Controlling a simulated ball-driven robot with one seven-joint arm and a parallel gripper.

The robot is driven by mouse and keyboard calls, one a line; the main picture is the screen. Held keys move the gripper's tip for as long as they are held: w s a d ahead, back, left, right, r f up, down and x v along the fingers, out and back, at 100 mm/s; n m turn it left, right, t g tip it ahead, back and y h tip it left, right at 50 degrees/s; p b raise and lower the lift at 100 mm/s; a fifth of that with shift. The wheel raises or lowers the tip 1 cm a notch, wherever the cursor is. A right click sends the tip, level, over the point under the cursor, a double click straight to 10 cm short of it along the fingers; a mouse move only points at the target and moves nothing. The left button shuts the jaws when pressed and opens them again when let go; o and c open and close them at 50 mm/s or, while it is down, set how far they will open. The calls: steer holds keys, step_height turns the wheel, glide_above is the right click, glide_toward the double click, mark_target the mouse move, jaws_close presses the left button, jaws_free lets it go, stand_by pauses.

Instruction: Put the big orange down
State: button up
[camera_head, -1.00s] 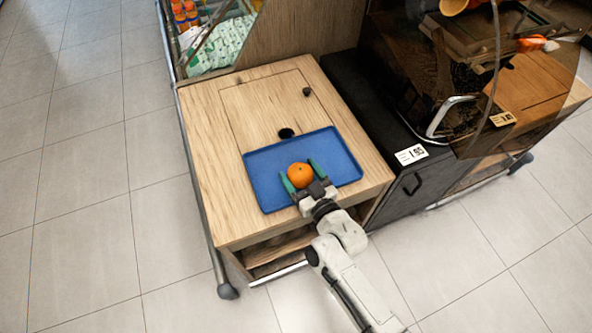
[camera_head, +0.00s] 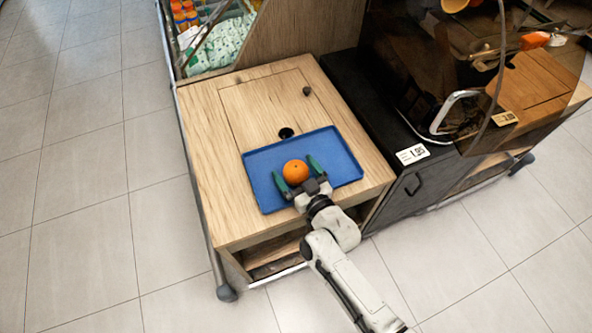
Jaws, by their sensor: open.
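The big orange (camera_head: 295,172) rests on the blue tray (camera_head: 262,162), near the tray's middle. My gripper (camera_head: 297,170) is open, with its two green fingers apart around the orange. The left finger is beside the orange's lower left. The right finger stands clear of its right side, with blue tray showing between. The lower edge of the orange is close to the gripper's palm; I cannot tell whether they touch.
The tray lies on a wooden counter (camera_head: 209,150) with a dark round hole (camera_head: 286,133) behind the tray and a small dark knob (camera_head: 306,91) farther back. A dark juicer cabinet (camera_head: 405,190) stands to the right. The counter left of the tray is bare.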

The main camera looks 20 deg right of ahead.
steer(key=shift+r, duration=0.2)
steer(key=s+d, duration=0.1)
steer(key=s, duration=1.1)
steer(key=shift+d+r+b, duration=0.25)
steer(key=shift+r+b, duration=0.05)
steer(key=shift+b, duration=0.1)
steer(key=shift+w, duration=0.1)
steer(key=s+d+r+m+g+h, duration=0.2)
steer(key=s+d+r+g, duration=0.55)
steer(key=s+g, duration=0.35)
steer(key=s+d+f+g, duration=0.2)
steer(key=s+f+g, duration=0.3)
steer(key=s, duration=0.3)
steer(key=shift+s+f, duration=0.4)
steer(key=shift+f, duration=0.5)
